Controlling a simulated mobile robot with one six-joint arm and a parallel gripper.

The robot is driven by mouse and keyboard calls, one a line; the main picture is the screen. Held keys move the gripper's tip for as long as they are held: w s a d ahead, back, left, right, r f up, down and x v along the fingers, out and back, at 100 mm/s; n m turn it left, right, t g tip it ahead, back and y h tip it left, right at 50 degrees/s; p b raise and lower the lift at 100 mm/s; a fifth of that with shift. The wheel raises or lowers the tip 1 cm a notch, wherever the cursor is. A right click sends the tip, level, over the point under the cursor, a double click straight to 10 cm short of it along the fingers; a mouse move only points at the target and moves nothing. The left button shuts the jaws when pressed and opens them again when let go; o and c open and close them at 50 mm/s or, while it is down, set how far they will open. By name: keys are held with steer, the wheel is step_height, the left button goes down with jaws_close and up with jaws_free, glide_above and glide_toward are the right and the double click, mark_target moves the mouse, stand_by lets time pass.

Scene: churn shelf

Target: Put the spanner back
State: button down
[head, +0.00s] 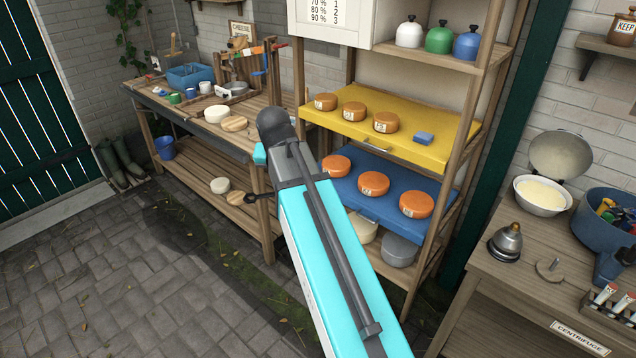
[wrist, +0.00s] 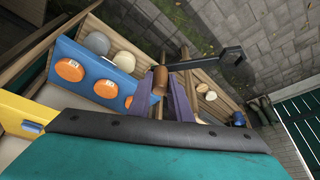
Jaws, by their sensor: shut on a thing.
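My gripper (wrist: 164,88) shows in the wrist view, its purple fingers shut on the spanner (wrist: 238,66). The spanner is dark grey, with a wide head out to the right of the fingers and a brown grip-like part between or just beyond them; I cannot tell exactly where it is held. In the head view my turquoise arm hides the gripper, and a dark end, apparently of the spanner (head: 255,198), sticks out to the arm's left, in front of the wooden workbench (head: 165,110).
The workbench holds a tool rack (head: 255,66), a blue bin (head: 190,77) and pale cheeses. Right of my arm, a shelf has a yellow tray (head: 340,125) and a blue tray (head: 375,205) with orange cheeses. A side table (head: 540,300) stands at right. Open paving (head: 100,270) lies at left.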

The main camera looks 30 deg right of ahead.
mark_target(245, 197)
steer(key=a+n+y, duration=0.1)
steer(key=a+n, duration=0.1)
steer(key=a, duration=0.2)
steer(key=w+a+n+b, duration=0.1)
steer(key=a+n, duration=0.1)
steer(key=a, duration=0.1)
steer(key=a+n+y, duration=0.1)
steer(key=a+n, duration=0.1)
steer(key=a, duration=0.2)
steer(key=shift+w+a+r+n+t+y, duration=0.15)
steer(key=shift+a+r+n+t+y, duration=0.15)
steer(key=shift+a+t, duration=0.1)
steer(key=shift+a, duration=0.15)
